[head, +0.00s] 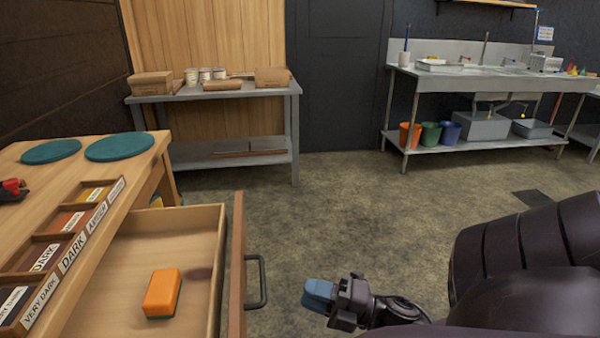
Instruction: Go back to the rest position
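My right gripper (317,296) is low in the middle of the head view, over the floor and to the right of the open drawer's handle. Its blue fingertips point left and sit apart from the drawer. I see nothing between them, but the angle does not show whether they are open or shut. My dark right arm fills the lower right. My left gripper is not in view. The wooden drawer (190,222) is pulled out, and an orange sponge (162,291) with a green underside lies in it.
The drawer's dark handle (257,281) sticks out close to my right gripper. The wooden table (90,185) at left carries teal discs and a labelled grade tray (75,235). A grey bench (225,92) and a sink counter (480,80) stand behind. The middle floor is clear.

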